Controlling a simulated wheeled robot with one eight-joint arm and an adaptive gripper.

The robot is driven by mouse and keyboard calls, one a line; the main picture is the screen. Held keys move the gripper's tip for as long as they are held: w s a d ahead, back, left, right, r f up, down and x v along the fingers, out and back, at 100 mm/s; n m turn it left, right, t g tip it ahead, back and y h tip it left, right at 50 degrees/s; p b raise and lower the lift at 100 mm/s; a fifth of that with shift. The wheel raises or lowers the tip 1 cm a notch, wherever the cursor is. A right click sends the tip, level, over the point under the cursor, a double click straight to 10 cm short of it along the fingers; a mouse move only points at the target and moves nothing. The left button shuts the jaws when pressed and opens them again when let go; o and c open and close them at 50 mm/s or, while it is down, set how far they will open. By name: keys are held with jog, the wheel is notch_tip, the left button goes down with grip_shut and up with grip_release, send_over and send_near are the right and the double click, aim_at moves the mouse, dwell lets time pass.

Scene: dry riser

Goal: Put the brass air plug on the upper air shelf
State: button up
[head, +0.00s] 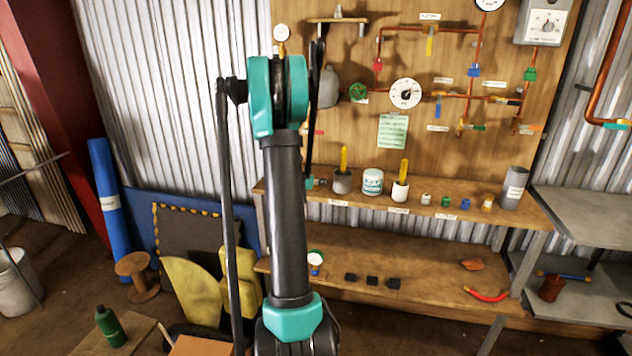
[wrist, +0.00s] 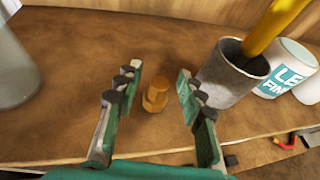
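The brass air plug (wrist: 155,95) stands upright on the wooden bench (wrist: 70,85) in the wrist view. My gripper (wrist: 157,78) is open, with one finger on each side of the plug and a visible gap on both sides. In the head view the plug cannot be made out, and my arm hides most of my gripper. A small wooden shelf (head: 352,21) is fixed high on the plywood board, with a small grey item (head: 338,12) on it. No label tells me whether this is the upper air shelf.
A grey cup (wrist: 232,77) with a yellow-handled tool stands close right of my gripper, with a white tub (wrist: 292,70) beyond it. A grey cylindrical object (wrist: 12,70) stands at left. Copper pipes and a gauge (head: 405,93) cover the board below and right of the small shelf.

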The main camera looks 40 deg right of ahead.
jog(key=v, duration=1.2)
jog(key=s+a+f+m+y, duration=0.4)
jog(key=s+a+m, duration=0.3)
jog(key=a, duration=0.4)
jog(key=s+a+f+m+g+y, duration=0.1)
jog(key=s+a+f+m+y, duration=0.3)
jog(key=s+a+m, duration=0.4)
jog(key=s+a+f+m+y, duration=0.4)
jog(key=s+a+m, duration=0.4)
jog(key=a, duration=0.6)
jog(key=shift+s+a+g, duration=0.2)
jog(key=shift+a+g, duration=0.2)
